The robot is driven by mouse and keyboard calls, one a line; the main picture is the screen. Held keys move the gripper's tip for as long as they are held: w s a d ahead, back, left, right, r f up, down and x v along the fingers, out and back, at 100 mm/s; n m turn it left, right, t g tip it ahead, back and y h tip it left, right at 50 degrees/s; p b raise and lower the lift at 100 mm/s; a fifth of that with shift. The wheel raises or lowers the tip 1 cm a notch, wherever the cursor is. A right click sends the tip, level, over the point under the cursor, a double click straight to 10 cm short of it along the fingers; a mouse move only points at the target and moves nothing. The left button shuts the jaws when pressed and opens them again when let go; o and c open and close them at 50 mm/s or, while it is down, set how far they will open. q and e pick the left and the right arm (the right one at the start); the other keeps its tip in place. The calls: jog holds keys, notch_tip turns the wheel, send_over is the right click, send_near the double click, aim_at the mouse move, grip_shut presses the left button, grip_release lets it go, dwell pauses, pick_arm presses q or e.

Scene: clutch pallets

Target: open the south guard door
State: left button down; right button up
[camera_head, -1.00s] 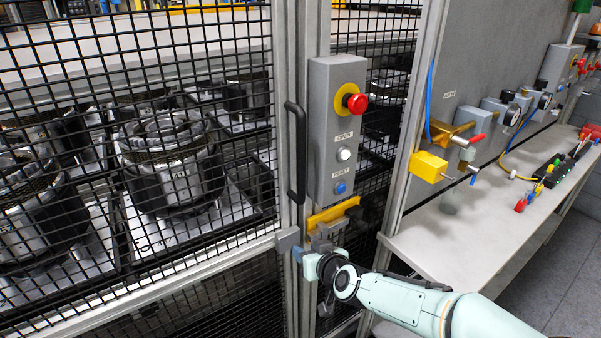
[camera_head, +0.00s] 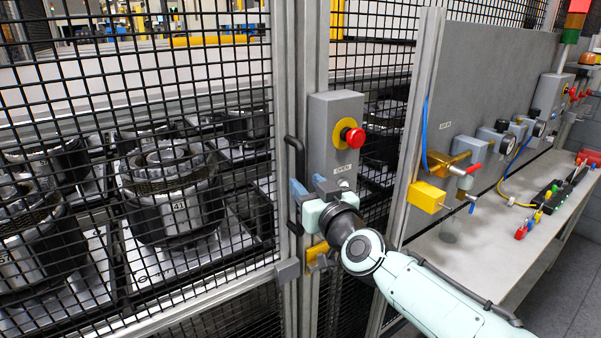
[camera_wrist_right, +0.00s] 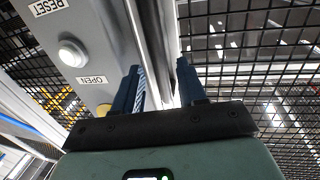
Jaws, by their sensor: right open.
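The guard door (camera_head: 282,90), black mesh in a grey metal frame, stands closed against the post at the left of the head view. Its upright black handle (camera_head: 292,150) is near the door's right edge. My right gripper (camera_head: 311,188) is open at the handle's lower part, its blue fingers apart, and covers some of the handle. I cannot tell whether the handle is between the fingers. In the right wrist view the two fingers (camera_wrist_right: 160,88) point at a pale post, with no object clearly between them. My left gripper is not in view.
A grey control box (camera_head: 330,112) with a red emergency button (camera_head: 354,137) is right beside my gripper. A yellow latch piece (camera_head: 317,250) is just below. A bench (camera_head: 490,258) with yellow and grey fittings stands to the right. Machined parts sit behind the mesh.

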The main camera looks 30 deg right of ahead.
aim_at(303, 180)
jog(key=shift+w+d+p, duration=0.15)
jog(key=shift+w+p, duration=0.05)
jog(key=shift+w, duration=0.9)
jog(key=shift+w+d+p, duration=0.1)
jog(key=shift+w+p, duration=0.1)
jog(key=shift+w, duration=0.85)
jog(key=shift+c, duration=0.3)
grip_shut()
jog(key=shift+s, duration=0.1)
